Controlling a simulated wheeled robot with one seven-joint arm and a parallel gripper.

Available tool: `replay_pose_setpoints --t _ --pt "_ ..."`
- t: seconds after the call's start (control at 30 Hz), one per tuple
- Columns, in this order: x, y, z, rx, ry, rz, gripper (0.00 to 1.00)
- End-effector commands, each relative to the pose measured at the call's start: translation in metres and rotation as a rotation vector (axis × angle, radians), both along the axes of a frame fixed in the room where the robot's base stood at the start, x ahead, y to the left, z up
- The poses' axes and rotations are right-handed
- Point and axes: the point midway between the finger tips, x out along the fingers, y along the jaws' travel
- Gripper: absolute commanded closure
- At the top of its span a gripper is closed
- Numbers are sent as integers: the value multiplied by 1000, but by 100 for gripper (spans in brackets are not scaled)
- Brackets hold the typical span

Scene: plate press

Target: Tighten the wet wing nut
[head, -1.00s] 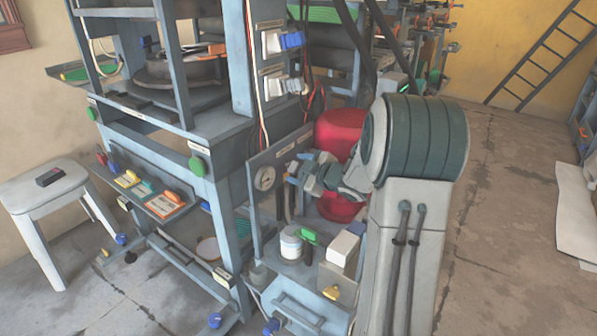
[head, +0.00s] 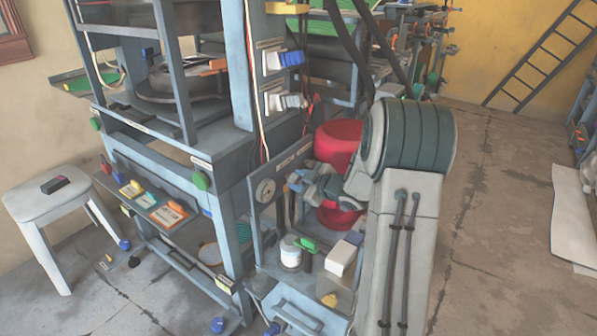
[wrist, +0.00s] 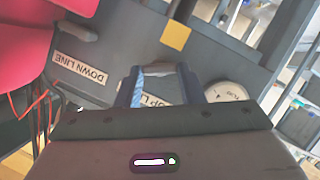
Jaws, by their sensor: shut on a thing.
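My gripper (head: 292,184) is at the upright grey panel (head: 268,210), just right of its round gauge (head: 265,190). In the wrist view, my gripper's two dark fingers (wrist: 158,86) stand apart in front of the panel (wrist: 135,45). A small blue piece (wrist: 138,92) shows by the left finger, and my gripper is shut on it. Its shape is mostly hidden, so I cannot make out wings, a thread or wetness. A label partly reading "UP L" is behind the fingers. The gauge (wrist: 226,92) is right of them.
A "DOWN LINE" label (wrist: 80,70) and a yellow square (wrist: 176,36) are on the panel. A red tank (head: 338,142) stands close behind my gripper. A white jar (head: 290,252) and a white box (head: 341,257) stand below.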

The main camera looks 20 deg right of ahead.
Motion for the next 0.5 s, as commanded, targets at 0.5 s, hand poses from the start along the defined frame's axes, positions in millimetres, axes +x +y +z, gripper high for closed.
replay_pose_setpoints --t 0.5 --pt "1 -2 7 259 177 3 88"
